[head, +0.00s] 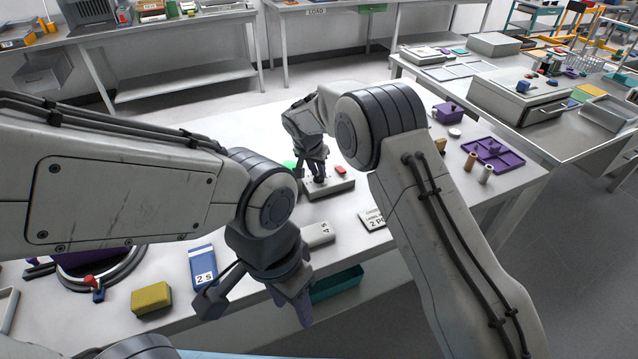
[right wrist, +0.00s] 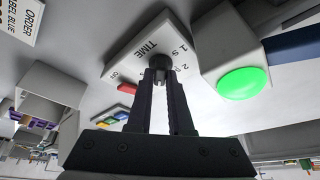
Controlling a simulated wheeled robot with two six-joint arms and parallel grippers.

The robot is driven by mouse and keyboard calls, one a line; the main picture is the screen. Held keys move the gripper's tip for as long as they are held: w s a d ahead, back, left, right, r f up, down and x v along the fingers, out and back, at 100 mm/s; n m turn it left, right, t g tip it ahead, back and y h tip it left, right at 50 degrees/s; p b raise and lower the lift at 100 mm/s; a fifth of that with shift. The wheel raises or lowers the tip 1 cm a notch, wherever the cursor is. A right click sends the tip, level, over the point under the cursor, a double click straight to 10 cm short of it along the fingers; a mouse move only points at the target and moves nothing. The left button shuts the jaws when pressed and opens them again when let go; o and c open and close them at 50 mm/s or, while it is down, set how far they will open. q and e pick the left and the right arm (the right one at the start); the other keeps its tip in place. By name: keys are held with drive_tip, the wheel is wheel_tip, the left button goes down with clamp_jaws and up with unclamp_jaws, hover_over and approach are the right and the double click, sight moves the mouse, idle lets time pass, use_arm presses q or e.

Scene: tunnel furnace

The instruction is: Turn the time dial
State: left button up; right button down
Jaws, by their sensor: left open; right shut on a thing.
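The time dial (right wrist: 160,66) is a small dark knob on a light box (right wrist: 150,40) marked TIME, with 1 S and 2 S printed beside it. In the right wrist view my right gripper (right wrist: 160,80) has its fingers closed on the knob. In the head view the box (head: 334,189) lies on the white table, with my right gripper (head: 318,177) over it, hiding the knob. A red piece (right wrist: 127,88) is on the box beside the knob. My left gripper (head: 252,302) is open and empty near the table's front edge.
A green button (right wrist: 243,83) on a grey housing stands close beside the dial box. A yellow sponge (head: 152,298), a blue 2 S block (head: 203,264), a pale 4 S block (head: 320,234) and a teal bin (head: 340,282) are near my left gripper. A purple tray (head: 491,154) lies to the right.

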drive_tip(key=shift+a+f+m+h+b, duration=0.15)
drive_tip(key=shift+m+h+b, duration=0.25)
drive_tip(key=shift+m, duration=0.5)
drive_tip(key=shift+w+m+g, duration=0.1)
drive_tip(key=shift+m+g, duration=0.2)
drive_tip(key=shift+m, duration=0.7)
drive_tip(key=shift+r+m+g+h, duration=0.2)
drive_tip(key=shift+m+g+h, duration=0.15)
drive_tip(key=shift+m, duration=0.45)
use_arm(q)
drive_tip(key=shift+p, duration=0.85)
use_arm(e)
drive_tip(key=shift+a+m+g+h, duration=0.1)
drive_tip(key=shift+m+g+h, duration=0.3)
drive_tip(key=shift+m, duration=1)
use_arm(q)
drive_tip(key=shift+r, duration=0.1)
use_arm(e)
drive_tip(key=c, duration=0.8)
unclamp_jaws()
